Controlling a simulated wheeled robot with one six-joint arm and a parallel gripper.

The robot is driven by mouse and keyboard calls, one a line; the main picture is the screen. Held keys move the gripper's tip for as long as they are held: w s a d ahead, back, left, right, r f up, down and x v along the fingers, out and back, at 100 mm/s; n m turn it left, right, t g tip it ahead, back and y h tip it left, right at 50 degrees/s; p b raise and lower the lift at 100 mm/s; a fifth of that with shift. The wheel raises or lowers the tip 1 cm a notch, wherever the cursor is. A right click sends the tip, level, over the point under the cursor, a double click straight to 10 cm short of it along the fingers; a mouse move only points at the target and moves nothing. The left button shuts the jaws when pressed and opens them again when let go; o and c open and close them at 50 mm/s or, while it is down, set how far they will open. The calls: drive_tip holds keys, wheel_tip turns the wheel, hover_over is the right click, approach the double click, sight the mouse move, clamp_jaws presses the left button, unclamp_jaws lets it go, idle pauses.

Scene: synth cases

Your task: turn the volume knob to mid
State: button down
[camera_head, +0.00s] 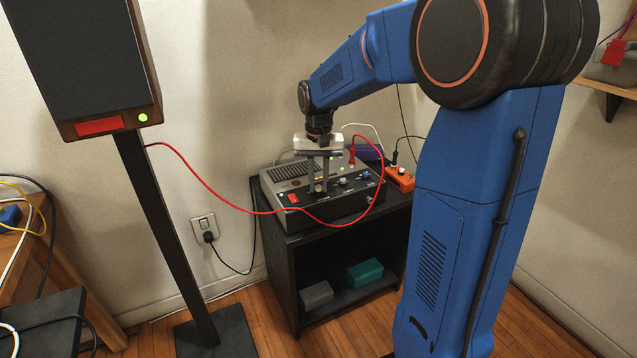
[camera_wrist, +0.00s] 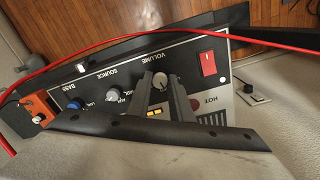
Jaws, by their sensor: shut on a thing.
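The amplifier (camera_head: 275,182) is a grey box with a dark front panel on top of a black cabinet. In the wrist view its panel (camera_wrist: 128,62) carries printed words, among them VOLUME, SOURCE and BASS. The pale round volume knob (camera_wrist: 160,81) sits between my fingertips, beside the word VOLUME. My gripper (camera_wrist: 163,84) is shut on this knob. The knob's pointer is too small to read.
A red cable (camera_head: 243,208) hangs from the speaker (camera_head: 85,60) and loops in front of the amplifier. An orange box (camera_head: 400,180) sits at the right. The cabinet (camera_head: 283,262) holds two boxes below.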

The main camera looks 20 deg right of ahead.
sight(319, 187)
drive_tip(key=shift+m, duration=0.9)
drive_tip(key=c, duration=1.6)
unclamp_jaws()
drive_tip(key=shift+r, duration=0.1)
wheel_tip(319, 187, up, 17)
drive_tip(key=shift+r, duration=0.15)
drive_tip(key=shift+s, duration=0.1)
